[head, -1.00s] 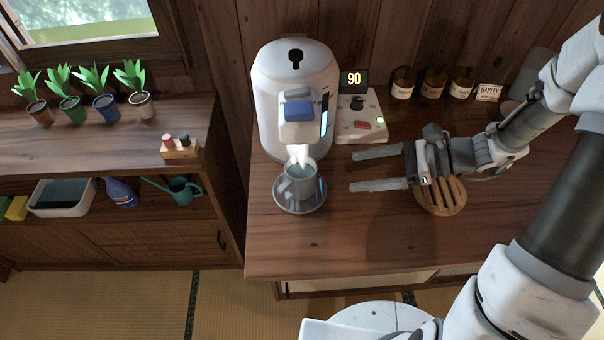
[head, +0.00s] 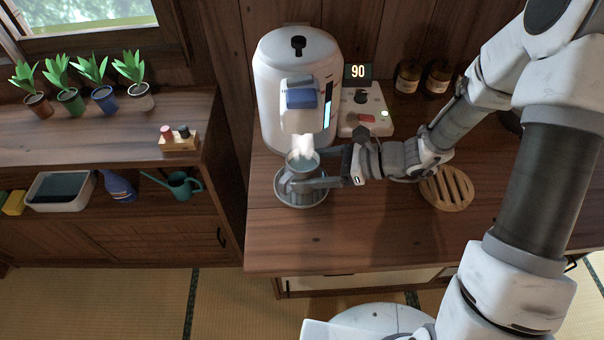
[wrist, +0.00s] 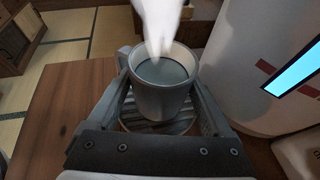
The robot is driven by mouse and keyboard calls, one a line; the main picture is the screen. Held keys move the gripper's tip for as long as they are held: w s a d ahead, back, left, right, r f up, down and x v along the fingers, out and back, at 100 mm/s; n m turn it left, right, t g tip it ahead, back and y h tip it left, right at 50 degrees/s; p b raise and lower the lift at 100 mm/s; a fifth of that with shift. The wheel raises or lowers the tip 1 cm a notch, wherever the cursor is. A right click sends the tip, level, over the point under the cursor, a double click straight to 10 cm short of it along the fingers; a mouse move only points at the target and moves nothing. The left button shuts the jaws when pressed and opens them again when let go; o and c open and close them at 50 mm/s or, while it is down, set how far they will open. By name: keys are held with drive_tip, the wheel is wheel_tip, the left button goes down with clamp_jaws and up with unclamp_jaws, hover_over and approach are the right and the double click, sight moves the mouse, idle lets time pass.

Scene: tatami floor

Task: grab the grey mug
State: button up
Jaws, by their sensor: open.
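The grey mug (head: 299,177) stands upright on a round grey drip tray (head: 312,199) under the spout of the white machine (head: 296,100). In the wrist view the mug (wrist: 163,98) holds a bluish-grey liquid. Its handle is on the left side. My gripper (head: 312,170) reaches in from the right, with a finger on either side of the mug. In the wrist view the fingers of my gripper (wrist: 160,95) flank the mug and stand open; I cannot tell whether either touches it. White steam rises over the mug and hides part of its rim.
A control box (head: 365,112) with a display reading 90 stands right of the machine. A round wooden trivet (head: 447,188) lies to the right, with brown jars (head: 408,77) behind. The counter front (head: 330,238) is clear. Potted plants (head: 103,98) stand on the left shelf.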

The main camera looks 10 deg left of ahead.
sight(288, 157)
drive_tip(key=x, duration=0.4)
drive_tip(key=shift+a+b, duration=0.2)
drive_tip(key=shift+b, duration=0.2)
clamp_jaws()
drive_tip(key=shift+r, duration=0.15)
drive_tip(key=shift+r+p, duration=0.45)
drive_tip(key=shift+r, duration=0.65)
drive_tip(key=shift+r+p, duration=0.3)
drive_tip(key=shift+r, duration=0.6)
drive_tip(key=r+p+v, duration=0.1)
drive_tip(key=p+v, duration=0.1)
drive_tip(key=v, duration=1.1)
drive_tip(key=shift+w+a+r+p, duration=0.2)
drive_tip(key=shift+w+r+p, duration=0.1)
drive_tip(key=shift+w, duration=0.1)
